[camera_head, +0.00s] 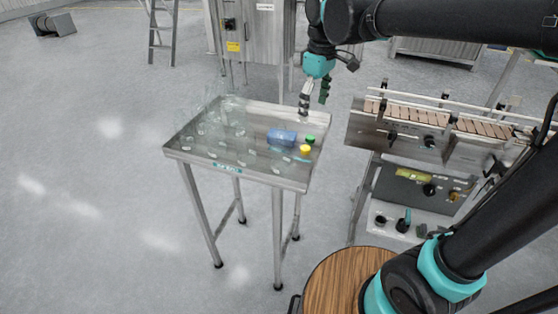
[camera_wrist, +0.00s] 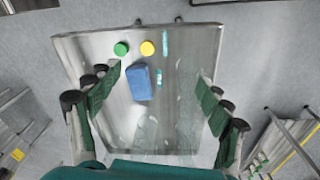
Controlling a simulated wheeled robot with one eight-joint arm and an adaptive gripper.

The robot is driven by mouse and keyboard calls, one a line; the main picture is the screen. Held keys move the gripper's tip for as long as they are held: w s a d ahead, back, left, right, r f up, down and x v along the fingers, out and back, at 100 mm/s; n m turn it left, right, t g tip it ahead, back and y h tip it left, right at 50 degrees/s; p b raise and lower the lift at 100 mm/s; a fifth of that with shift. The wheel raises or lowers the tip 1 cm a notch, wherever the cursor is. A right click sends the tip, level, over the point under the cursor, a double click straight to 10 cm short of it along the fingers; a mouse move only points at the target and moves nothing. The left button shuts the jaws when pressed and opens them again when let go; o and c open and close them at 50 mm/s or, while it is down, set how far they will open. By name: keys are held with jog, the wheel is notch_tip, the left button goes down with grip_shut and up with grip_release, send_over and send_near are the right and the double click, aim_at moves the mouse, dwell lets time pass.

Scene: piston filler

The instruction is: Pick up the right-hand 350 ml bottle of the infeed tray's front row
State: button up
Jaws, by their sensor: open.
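The infeed tray (camera_head: 318,170) is a shiny metal table-top tray on legs. Clear, see-through bottles (camera_head: 208,128) stand on its left and middle part. Their outlines are faint, and I cannot clearly make out the right-hand bottle of the front row or its size. In the wrist view the tray (camera_wrist: 85,48) lies below me, with faint clear bottles (camera_wrist: 178,128) in its lower part. My gripper (camera_head: 313,104) is open and empty above the tray's back right corner. In the wrist view its green-padded fingers (camera_wrist: 160,80) are wide apart, with no bottle between them visibly touching.
A blue block (camera_head: 282,137), a green cap (camera_head: 310,139) and a yellow cap (camera_head: 305,150) lie on the tray's right part. A conveyor machine (camera_head: 420,135) stands to the right. A metal cabinet (camera_head: 258,35) and a ladder (camera_head: 162,30) stand behind.

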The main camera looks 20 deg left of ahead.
aim_at(281, 145)
jog(key=s+a+r+n, duration=0.1)
jog(key=a+r, duration=0.1)
jog(key=s+a+r+n, duration=0.1)
jog(key=s+a+r, duration=0.1)
jog(key=a, duration=0.1)
jog(key=s+a+r+n, duration=0.1)
jog(key=s+a, duration=0.1)
jog(key=shift+s+a+r+n+g+h, duration=0.1)
jog(key=shift+a+r+n+g+h, duration=0.05)
jog(key=shift+r+n+g+h, duration=0.2)
notch_tip(281, 145, down, 17)
jog(key=shift+s+a+f, duration=0.1)
jog(key=shift+a, duration=0.05)
jog(key=shift+c, duration=0.6)
jog(key=c, duration=1.1)
jog(key=shift+c, duration=0.2)
